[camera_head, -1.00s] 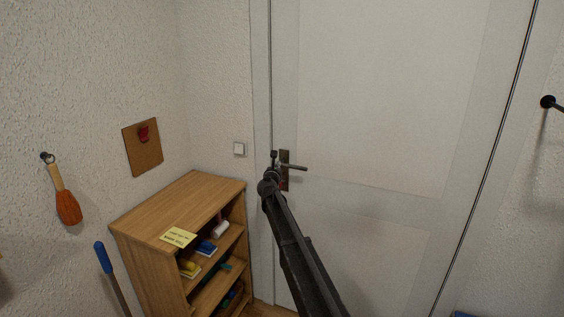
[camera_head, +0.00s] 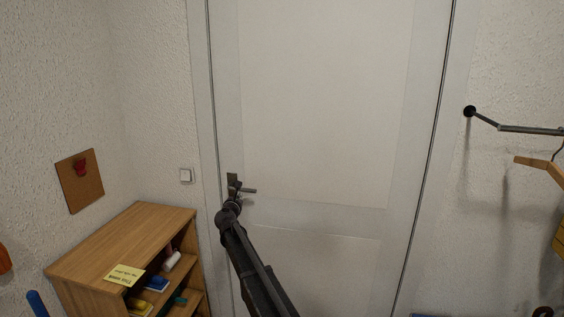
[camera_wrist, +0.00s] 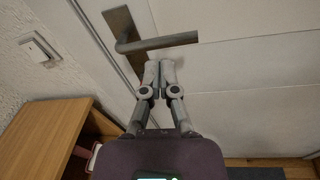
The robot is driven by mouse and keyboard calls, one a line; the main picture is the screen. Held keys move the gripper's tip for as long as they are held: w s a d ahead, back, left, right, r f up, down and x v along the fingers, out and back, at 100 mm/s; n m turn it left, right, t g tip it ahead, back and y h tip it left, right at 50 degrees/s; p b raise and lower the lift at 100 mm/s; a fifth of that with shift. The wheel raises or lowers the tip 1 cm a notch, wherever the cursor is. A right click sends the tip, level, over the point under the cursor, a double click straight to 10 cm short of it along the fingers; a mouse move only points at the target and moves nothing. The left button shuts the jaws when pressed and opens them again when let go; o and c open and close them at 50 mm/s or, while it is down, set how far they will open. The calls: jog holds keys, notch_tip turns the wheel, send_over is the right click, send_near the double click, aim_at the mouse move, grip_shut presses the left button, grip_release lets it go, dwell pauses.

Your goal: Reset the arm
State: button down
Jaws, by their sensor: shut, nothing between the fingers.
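My gripper (camera_wrist: 157,80) shows in the wrist view with its two fingers together and nothing between them. Its tips point toward the white door, just below the dark lever handle (camera_wrist: 160,41). I cannot tell whether they touch the door. In the head view my dark arm reaches up from the bottom toward the door handle (camera_head: 246,190). The gripper itself is mostly hidden there behind the arm's end. The white door (camera_head: 315,100) looks closed.
A wooden shelf (camera_head: 120,238) with a yellow note (camera_head: 125,274) stands left of the door. A light switch (camera_head: 186,175) and a cork board (camera_head: 80,181) are on the walls. A rail (camera_head: 520,129) with a wooden hanger (camera_head: 540,163) is at right.

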jog(key=s+d+f+m+g+h, duration=0.25)
jog(key=s+d+m, duration=0.35)
jog(key=d, duration=0.4)
jog(key=s+d+f+m+g+h, duration=0.1)
jog(key=s+d+f+m+g, duration=0.35)
jog(key=d, duration=0.55)
jog(key=s+d+f+m+g+h, duration=0.2)
jog(key=s+d+f+m, duration=0.1)
jog(key=s+d+m, duration=0.6)
jog(key=s+d+f+m+g+y, duration=0.2)
jog(key=s+d+m, duration=0.1)
jog(key=s, duration=0.6)
jog(key=s+d+f+m+g+y, duration=0.2)
jog(key=s+m, duration=0.4)
jog(key=s, duration=0.3)
jog(key=s+d+f+m+g+y, duration=0.2)
jog(key=s+d+f+m+g, duration=0.1)
jog(key=s, duration=0.6)
jog(key=shift+d+f+m+g, duration=0.25)
jog(key=shift+d+m+g, duration=0.4)
jog(key=shift+d+g, duration=0.05)
jog(key=shift+y, duration=0.25)
